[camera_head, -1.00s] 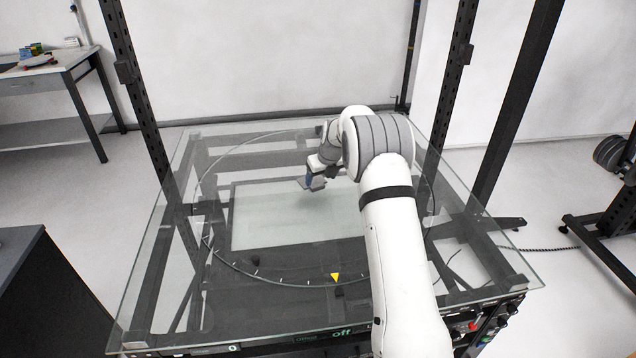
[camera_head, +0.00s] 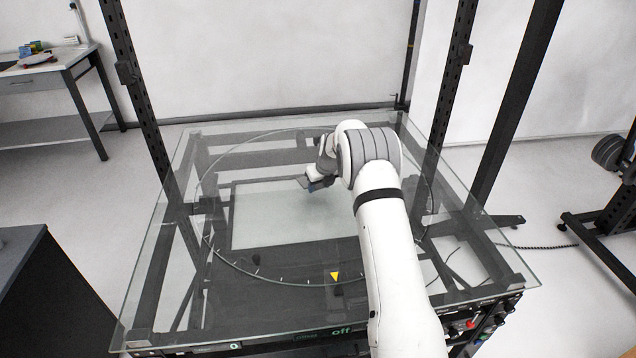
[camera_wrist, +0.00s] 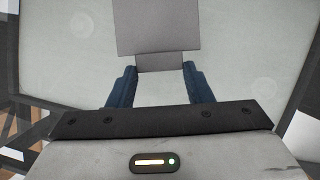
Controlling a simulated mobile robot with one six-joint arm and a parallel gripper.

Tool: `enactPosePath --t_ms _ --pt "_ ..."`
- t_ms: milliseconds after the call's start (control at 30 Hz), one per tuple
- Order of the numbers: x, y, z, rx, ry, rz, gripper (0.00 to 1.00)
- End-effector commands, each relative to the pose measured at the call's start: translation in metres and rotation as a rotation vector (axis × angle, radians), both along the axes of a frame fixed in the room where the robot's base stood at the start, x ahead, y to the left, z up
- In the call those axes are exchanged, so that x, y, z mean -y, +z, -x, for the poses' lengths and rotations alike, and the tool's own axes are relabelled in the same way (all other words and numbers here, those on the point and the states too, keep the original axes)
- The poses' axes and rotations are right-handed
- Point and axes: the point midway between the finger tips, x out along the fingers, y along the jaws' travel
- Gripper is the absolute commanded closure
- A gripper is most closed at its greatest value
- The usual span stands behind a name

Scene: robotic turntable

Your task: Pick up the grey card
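The grey card (camera_wrist: 158,28) shows at the top centre of the wrist view, with its upper part cut off by the frame edge. A narrower grey lower part of it reaches down between the tips of my gripper. In the head view my gripper (camera_head: 312,184) is low over the far middle of the glass turntable (camera_head: 275,215). I cannot make out the card clearly there.
The glass top (camera_head: 165,245) around the gripper is largely clear. A yellow triangle marker (camera_head: 335,276) is at the near side of the ring. Dark upright posts (camera_head: 142,100) stand at the left and right. A side table (camera_head: 45,80) is at the back left.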

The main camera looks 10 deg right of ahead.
Motion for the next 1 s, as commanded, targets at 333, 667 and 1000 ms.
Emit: enactPosePath --t_ms 333,667,1000 --pt "0.0 0.0 0.0 0.0 0.0 0.0 0.81" --pt "0.0 0.021 -0.001 0.004 0.001 0.0 0.81" --pt "0.0 0.085 -0.001 0.003 0.001 0.0 0.81"
